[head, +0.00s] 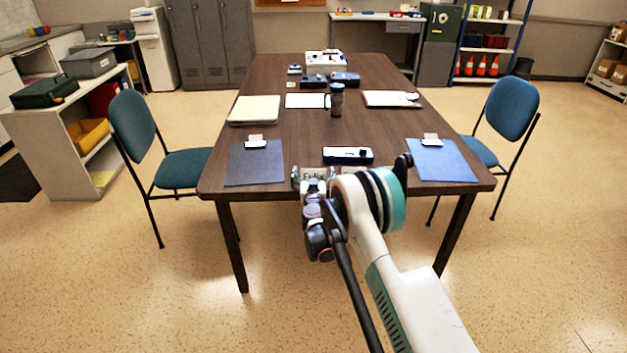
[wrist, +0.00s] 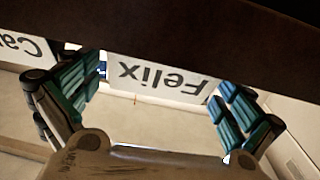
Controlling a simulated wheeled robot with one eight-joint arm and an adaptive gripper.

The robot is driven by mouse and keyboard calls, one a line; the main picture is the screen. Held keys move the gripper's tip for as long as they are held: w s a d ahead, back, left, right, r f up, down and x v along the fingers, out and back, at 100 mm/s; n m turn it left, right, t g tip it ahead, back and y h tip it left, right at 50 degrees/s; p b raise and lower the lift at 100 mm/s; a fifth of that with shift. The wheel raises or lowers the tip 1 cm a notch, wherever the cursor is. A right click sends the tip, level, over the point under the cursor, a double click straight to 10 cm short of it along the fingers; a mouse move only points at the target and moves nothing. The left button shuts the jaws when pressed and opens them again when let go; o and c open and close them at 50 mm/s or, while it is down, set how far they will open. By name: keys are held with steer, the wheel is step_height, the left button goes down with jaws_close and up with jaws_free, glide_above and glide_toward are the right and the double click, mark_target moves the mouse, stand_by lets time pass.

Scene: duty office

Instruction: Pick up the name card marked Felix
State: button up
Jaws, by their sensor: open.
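The white name card marked Felix (head: 314,174) is at the table's near edge, just left of my arm's end. In the wrist view the Felix card (wrist: 155,77) appears upside down, its black lettering readable, with its upper part in the picture bordered by the dark table. My gripper (head: 313,184) is open at the near edge. In the wrist view its teal-padded fingers (wrist: 157,92) are spread to either side of the card, with gaps showing.
Blue chairs (head: 186,165) stand on both sides.

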steer(key=c, duration=0.8)
steer(key=shift+r, duration=0.1)
